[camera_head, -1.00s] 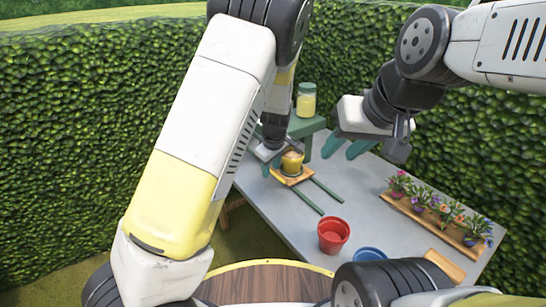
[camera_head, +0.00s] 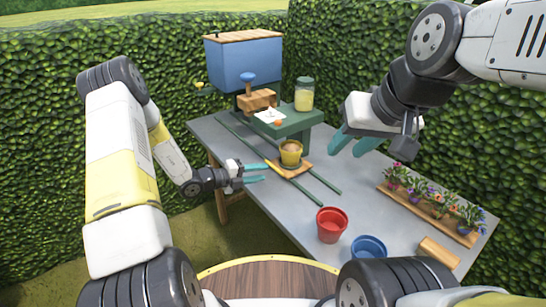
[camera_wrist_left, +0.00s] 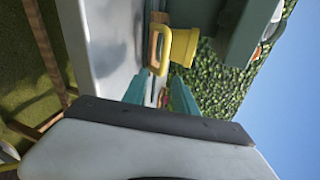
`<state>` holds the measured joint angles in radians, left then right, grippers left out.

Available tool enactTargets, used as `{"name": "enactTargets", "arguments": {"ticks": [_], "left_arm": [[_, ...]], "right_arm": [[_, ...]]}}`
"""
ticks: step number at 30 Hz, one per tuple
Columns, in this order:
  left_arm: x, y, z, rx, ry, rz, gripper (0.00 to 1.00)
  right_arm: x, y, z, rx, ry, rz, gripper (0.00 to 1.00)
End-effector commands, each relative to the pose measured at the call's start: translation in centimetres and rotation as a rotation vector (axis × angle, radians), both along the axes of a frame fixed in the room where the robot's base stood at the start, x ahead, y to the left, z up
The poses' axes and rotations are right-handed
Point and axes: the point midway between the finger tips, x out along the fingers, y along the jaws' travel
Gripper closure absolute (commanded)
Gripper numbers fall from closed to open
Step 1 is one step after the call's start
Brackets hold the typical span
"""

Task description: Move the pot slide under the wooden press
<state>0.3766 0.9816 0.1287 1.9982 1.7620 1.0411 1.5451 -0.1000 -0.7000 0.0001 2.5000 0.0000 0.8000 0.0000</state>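The pot slide (camera_head: 298,168) is a small wooden board across two green rails (camera_head: 240,143), with a yellow pot (camera_head: 291,158) of brown soil on it. The wooden press (camera_head: 257,99), a block under a blue knob, is farther back by the green stand. My left gripper (camera_head: 268,173) is open and empty, just left of the slide's yellow handle (camera_head: 271,166). In the left wrist view, the handle (camera_wrist_left: 163,69) shows ahead of the spread fingers (camera_wrist_left: 160,95). My right gripper (camera_head: 354,146) is open and empty, above the right side of the table.
A blue hopper (camera_head: 243,65) stands behind the press. A jar (camera_head: 304,94) sits on the green stand (camera_head: 292,125). A red pot (camera_head: 331,224), a blue pot (camera_head: 368,248) and a flower tray (camera_head: 420,207) are on the table (camera_head: 355,187). Hedges enclose the back.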

Motion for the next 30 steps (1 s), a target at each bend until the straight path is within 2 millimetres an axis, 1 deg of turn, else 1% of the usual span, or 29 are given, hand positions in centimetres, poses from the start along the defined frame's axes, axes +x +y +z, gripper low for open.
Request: {"name": "enactTargets", "arguments": {"ticks": [1, 2, 5, 8, 15, 18, 24, 30], "left_arm": [[0.6, 0.9, 0.1, -0.040, 0.019, 0.052, 0.66], [0.9, 1.2, 0.2, -0.057, 0.026, 0.073, 0.66], [1.6, 1.4, 0.2, -0.084, 0.038, 0.106, 0.66], [2.2, 0.5, 0.0, -0.084, 0.038, 0.105, 0.66], [4.4, -2.6, -0.9, -0.080, 0.038, 0.103, 0.66], [5.2, -3.6, -1.2, -0.079, 0.037, 0.103, 0.66], [5.8, -4.4, -1.3, -0.078, 0.036, 0.104, 0.66], [5.9, -4.4, -1.4, -0.079, 0.037, 0.104, 0.66]], "right_arm": [[0.0, 0.0, 0.0, 0.000, 0.000, 0.000, 0.64], [0.0, 0.0, 0.0, 0.000, 0.000, 0.000, 0.64], [0.0, 0.0, 0.0, 0.000, 0.000, 0.000, 0.64], [0.0, 0.0, 0.0, 0.000, 0.000, 0.000, 0.64], [0.0, 0.0, 0.0, 0.000, 0.000, 0.000, 0.64], [0.0, 0.0, 0.0, 0.000, 0.000, 0.000, 0.64], [0.0, 0.0, 0.0, 0.000, 0.000, 0.000, 0.64], [0.0, 0.0, 0.0, 0.000, 0.000, 0.000, 0.64]]}}
